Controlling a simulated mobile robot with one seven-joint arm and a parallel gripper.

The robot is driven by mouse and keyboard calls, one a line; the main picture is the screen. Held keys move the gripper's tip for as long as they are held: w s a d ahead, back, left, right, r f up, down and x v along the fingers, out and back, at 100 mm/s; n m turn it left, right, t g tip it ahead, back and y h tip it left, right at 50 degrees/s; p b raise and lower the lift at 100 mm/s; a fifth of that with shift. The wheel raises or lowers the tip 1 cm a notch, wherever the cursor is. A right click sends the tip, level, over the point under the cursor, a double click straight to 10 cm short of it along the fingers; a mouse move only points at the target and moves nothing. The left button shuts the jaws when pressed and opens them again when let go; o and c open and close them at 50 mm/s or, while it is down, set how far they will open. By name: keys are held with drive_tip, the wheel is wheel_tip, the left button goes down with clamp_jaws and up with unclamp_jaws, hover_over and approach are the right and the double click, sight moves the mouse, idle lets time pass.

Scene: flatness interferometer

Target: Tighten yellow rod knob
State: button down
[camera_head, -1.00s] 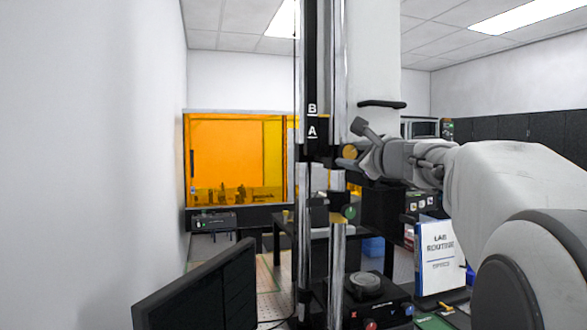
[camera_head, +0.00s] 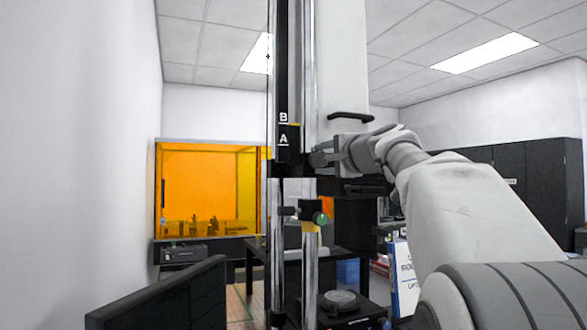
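The yellow rod knob does not show now; my gripper (camera_head: 322,158) is at the place on the column where it showed earlier and hides it. My gripper points left, its fingertips close against the black carriage (camera_head: 288,143) marked A and B. The fingers overlap one another in this view, so I cannot see whether they are apart or closed on the knob. A green-faced knob (camera_head: 320,219) sits lower on the bright vertical rods (camera_head: 309,262), below my gripper and apart from it.
A black curved handle (camera_head: 351,117) is on the pale housing just above my wrist. A round stage (camera_head: 340,299) stands at the column's foot. A dark monitor (camera_head: 165,297) is at lower left. An orange enclosure (camera_head: 208,190) and a white binder (camera_head: 404,279) are farther back.

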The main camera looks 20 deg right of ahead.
drive_tip(key=shift+n, duration=0.5)
drive_tip(key=shift+b, duration=0.3)
drive_tip(key=shift+c, duration=1.5)
unclamp_jaws()
drive_tip(key=shift+s, duration=0.1)
